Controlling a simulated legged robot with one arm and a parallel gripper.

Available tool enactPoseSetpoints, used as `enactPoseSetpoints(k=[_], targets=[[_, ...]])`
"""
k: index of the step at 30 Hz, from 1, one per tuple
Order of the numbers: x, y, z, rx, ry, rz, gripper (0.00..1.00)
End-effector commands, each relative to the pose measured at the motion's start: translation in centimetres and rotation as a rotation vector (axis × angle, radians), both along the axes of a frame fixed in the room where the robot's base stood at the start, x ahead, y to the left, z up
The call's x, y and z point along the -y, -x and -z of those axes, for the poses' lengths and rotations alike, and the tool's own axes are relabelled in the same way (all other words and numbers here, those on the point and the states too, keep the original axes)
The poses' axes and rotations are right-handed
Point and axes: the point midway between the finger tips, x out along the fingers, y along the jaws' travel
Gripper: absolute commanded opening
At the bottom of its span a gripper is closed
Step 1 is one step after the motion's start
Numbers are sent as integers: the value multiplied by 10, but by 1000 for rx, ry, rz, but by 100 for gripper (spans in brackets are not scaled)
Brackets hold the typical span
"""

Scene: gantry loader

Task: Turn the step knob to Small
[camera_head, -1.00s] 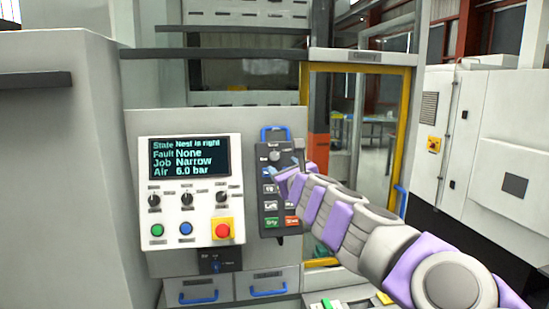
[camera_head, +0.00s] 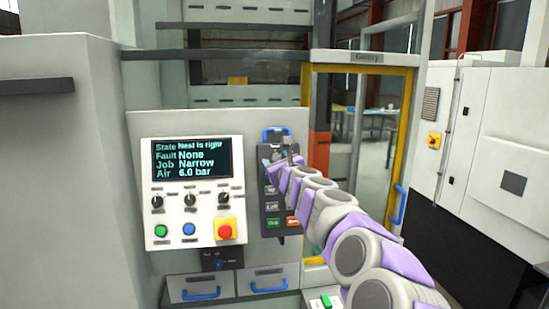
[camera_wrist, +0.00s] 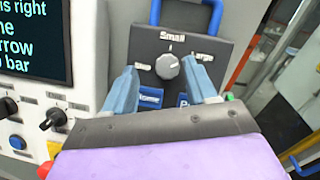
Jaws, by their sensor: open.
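The step knob (camera_wrist: 167,67) is a round grey knob on a dark hand panel (camera_wrist: 145,45). In the head view my gripper (camera_head: 278,160) covers the knob at the upper part of the panel (camera_head: 270,207).
A white control box (camera_head: 190,243) with a screen, small knobs and a red stop button (camera_head: 225,230) stands left of the panel. A blue handle (camera_wrist: 214,14) frames the panel's top. Blue and other coloured buttons lie below the knob. A yellow-framed door (camera_head: 408,130) is to the right.

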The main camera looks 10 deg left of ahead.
Motion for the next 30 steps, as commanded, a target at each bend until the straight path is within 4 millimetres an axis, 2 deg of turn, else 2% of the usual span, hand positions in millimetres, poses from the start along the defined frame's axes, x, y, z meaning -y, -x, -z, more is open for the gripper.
enactPoseSetpoints(k=[7, 18, 30], targets=[[-3, -12, 0, 0, 0, 3, 57], [-9, -13, 1, 0, 1, 0, 56], [-6, -12, 0, 0, -1, 0, 18]])
